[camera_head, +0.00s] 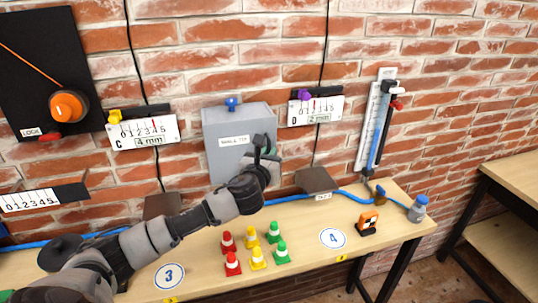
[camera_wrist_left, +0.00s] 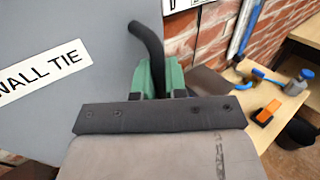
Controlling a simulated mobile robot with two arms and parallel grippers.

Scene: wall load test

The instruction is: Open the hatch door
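The hatch door is the front of a grey box (camera_head: 226,150) on the brick wall, with a white label reading "WALL TIE" in the left wrist view. The door looks closed, its grey face (camera_wrist_left: 100,25) flat. A black curved handle (camera_wrist_left: 147,42) stands out at its right side. My left gripper (camera_head: 266,148) is at that right side. In the left wrist view its green fingers (camera_wrist_left: 160,80) lie on both sides of the handle with no clear gap, so it looks shut on it. The lower handle is hidden by the gripper. My right gripper is not in view.
A blue knob (camera_head: 232,104) sits on top of the box. Gauges (camera_head: 142,131) (camera_head: 316,110) flank it. Several small cones (camera_head: 256,259), an orange block (camera_head: 367,222) and a blue-capped bottle (camera_head: 418,209) stand on the wooden table (camera_head: 300,262) below.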

